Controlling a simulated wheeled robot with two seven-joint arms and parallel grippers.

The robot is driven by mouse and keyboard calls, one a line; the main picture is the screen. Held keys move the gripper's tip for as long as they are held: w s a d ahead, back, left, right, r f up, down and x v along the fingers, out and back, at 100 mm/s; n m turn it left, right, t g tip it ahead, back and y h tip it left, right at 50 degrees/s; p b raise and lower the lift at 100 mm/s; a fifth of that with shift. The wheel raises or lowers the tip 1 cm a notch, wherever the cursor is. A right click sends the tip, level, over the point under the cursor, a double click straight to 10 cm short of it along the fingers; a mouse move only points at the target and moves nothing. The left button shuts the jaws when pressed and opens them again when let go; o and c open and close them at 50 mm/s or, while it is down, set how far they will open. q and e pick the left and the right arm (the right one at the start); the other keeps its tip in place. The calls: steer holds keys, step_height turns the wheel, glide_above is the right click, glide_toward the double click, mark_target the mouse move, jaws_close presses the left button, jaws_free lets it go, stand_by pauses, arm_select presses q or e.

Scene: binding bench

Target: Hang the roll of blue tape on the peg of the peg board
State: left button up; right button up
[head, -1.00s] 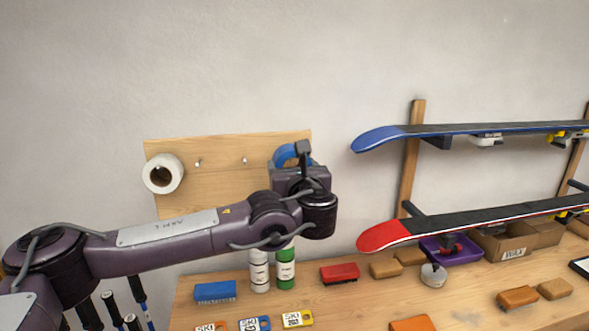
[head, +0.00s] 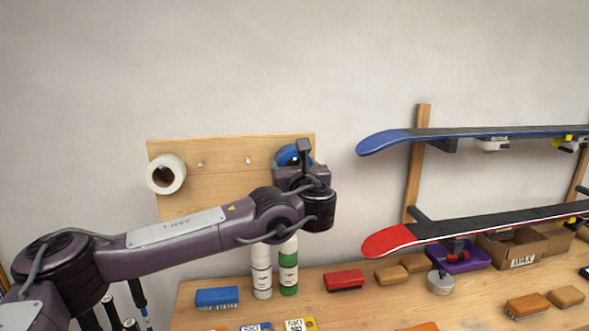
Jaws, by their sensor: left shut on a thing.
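The roll of blue tape (head: 286,156) is at the right end of the wooden peg board (head: 222,182), partly hidden behind my left gripper (head: 303,158). My left gripper is shut on the blue tape and holds it up in front of the board. Two bare pegs show on the board, a left peg (head: 201,164) and a middle peg (head: 248,160). A white roll (head: 166,174) hangs at the board's left end. Whether a peg passes through the blue tape is hidden. My right gripper is not in view.
A white bottle (head: 261,272) and a green bottle (head: 288,268) stand on the bench below my left wrist. Blue (head: 217,296) and red (head: 345,280) brushes lie nearby. A blue ski (head: 385,141) and a red-tipped ski (head: 390,240) jut out on the rack at right.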

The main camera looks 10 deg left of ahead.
arm_select(q)
steer(key=shift+f, duration=0.25)
steer(key=o, duration=0.7)
steer(key=shift+c, duration=0.2)
steer(key=o, duration=0.3)
steer(key=shift+r, duration=0.1)
steer(key=shift+o, duration=0.5)
steer(key=shift+s, duration=0.1)
steer(key=b+v, duration=0.1)
steer(key=v, duration=0.9)
